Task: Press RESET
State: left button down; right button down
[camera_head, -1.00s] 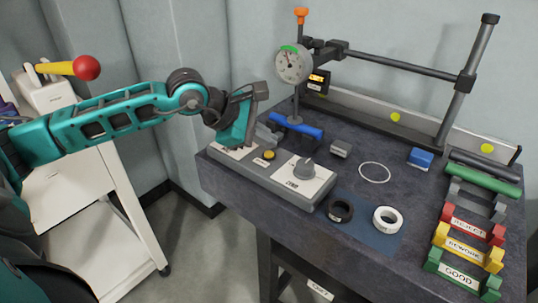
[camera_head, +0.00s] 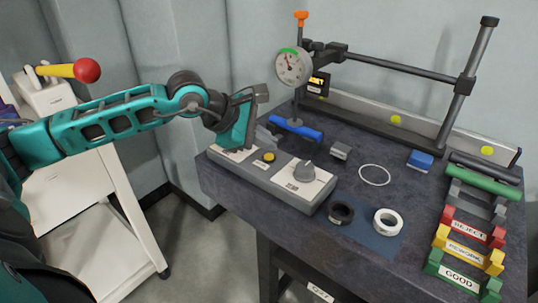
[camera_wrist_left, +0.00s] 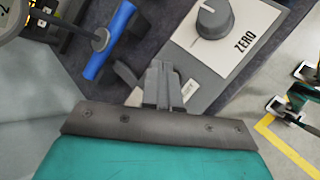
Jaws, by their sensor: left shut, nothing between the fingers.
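A grey control box (camera_head: 252,174) lies along the left edge of the dark bench. It carries a yellow button (camera_head: 268,157) and a grey knob (camera_head: 304,171) on a white plate marked ZERO (camera_wrist_left: 238,42). No RESET lettering is readable. My left gripper (camera_head: 238,143) is low over the box's far left end, left of the yellow button. In the left wrist view its fingers (camera_wrist_left: 162,72) are together and empty, in front of the box; the yellow button does not show there. Whether the fingertips touch the box cannot be told. My right gripper is out of view.
A dial gauge (camera_head: 293,67) on a stand and a blue bar (camera_head: 296,130) are behind the box. Coloured holders (camera_head: 466,253) line the right edge. A white cart (camera_head: 88,215) stands left.

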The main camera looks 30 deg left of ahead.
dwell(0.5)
pick_arm(q)
jog(key=shift+f, duration=0.1)
jog(key=shift+f+b, duration=0.35)
jog(key=shift+b, duration=0.3)
